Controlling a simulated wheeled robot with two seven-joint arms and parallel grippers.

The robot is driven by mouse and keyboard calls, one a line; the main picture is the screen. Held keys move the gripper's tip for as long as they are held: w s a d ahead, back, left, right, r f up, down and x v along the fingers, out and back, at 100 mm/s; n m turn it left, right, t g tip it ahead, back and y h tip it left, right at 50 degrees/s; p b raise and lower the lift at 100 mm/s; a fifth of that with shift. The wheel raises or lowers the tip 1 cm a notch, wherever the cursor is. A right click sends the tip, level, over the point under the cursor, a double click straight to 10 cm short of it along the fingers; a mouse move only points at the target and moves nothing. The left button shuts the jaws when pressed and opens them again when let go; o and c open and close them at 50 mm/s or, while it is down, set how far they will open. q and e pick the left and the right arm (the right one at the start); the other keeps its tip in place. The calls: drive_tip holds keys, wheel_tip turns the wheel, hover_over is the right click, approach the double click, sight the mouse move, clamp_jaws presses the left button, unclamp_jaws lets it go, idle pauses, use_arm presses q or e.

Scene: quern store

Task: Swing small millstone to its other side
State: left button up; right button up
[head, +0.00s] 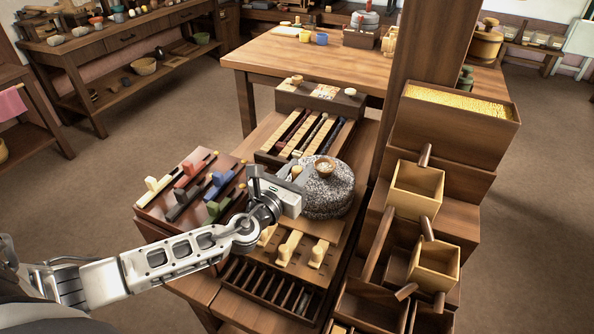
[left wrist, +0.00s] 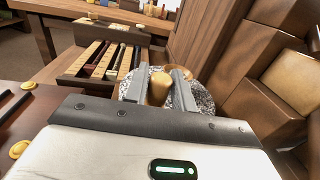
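The small millstone (head: 330,192) is a round, speckled grey stone on the wooden stand in the middle of the head view. Its rim also shows behind my fingers in the left wrist view (left wrist: 205,101). A pale wooden handle peg (left wrist: 159,88) stands up from its top, near the edge. My left gripper (head: 299,173) is at the stone's left side, with one finger on each side of the peg. The peg fills the gap between the fingers, so the gripper looks shut on it. A small wooden cup (head: 325,168) sits at the stone's top centre. My right gripper is out of view.
Tall wooden bins (head: 455,130) and a post (head: 425,60) stand close on the right. A board with coloured sliders (head: 190,190) lies to the left, and a rack of striped bars (head: 312,135) lies behind. Pale pegs (head: 289,246) stand in front.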

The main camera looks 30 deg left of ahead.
use_arm(q)
clamp_jaws()
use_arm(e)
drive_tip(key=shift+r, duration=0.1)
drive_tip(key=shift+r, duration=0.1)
